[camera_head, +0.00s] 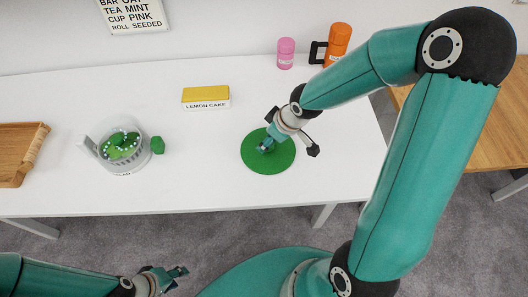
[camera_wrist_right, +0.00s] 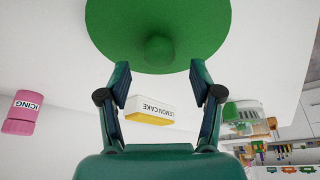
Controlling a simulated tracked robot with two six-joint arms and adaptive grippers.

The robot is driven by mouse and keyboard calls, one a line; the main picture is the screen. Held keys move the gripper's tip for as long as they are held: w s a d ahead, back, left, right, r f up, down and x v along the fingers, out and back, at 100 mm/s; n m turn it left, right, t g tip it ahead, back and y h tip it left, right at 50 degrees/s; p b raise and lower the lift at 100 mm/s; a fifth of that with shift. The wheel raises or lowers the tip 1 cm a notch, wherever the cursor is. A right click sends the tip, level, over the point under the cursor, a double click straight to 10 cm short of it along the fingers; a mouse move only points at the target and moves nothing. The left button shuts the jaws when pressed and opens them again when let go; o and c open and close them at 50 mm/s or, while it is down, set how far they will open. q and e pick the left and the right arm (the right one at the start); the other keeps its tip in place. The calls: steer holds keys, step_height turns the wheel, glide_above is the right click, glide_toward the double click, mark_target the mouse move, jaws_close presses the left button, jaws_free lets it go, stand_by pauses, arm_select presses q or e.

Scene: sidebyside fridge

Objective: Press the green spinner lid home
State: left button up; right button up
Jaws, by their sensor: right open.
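The round green lid (camera_head: 262,162) lies on the white table, right of centre in the head view. In the right wrist view its knob (camera_wrist_right: 160,48) faces my right gripper (camera_wrist_right: 159,74), which is open. The knob sits just beyond the gap between its fingertips. The right gripper (camera_head: 272,143) hides part of the lid in the head view. The pale round spinner bowl (camera_head: 140,161), with green contents and white dots, stands on the left of the table, apart from the lid. My left gripper (camera_head: 172,275) is in front of the table; its jaw gap is unclear.
A yellow-topped lemon cake box (camera_head: 206,97) lies between bowl and lid, farther back. A pink jar (camera_head: 286,53) and an orange container (camera_head: 338,42) stand at the back. A wooden tray (camera_head: 35,147) is far left.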

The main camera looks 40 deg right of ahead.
steer(key=b+x, duration=0.1)
steer(key=x, duration=0.3)
steer(key=shift+d+b, duration=0.1)
steer(key=shift+b, duration=0.25)
steer(key=shift+r, duration=0.1)
steer(key=shift+s, duration=0.15)
jaws_close()
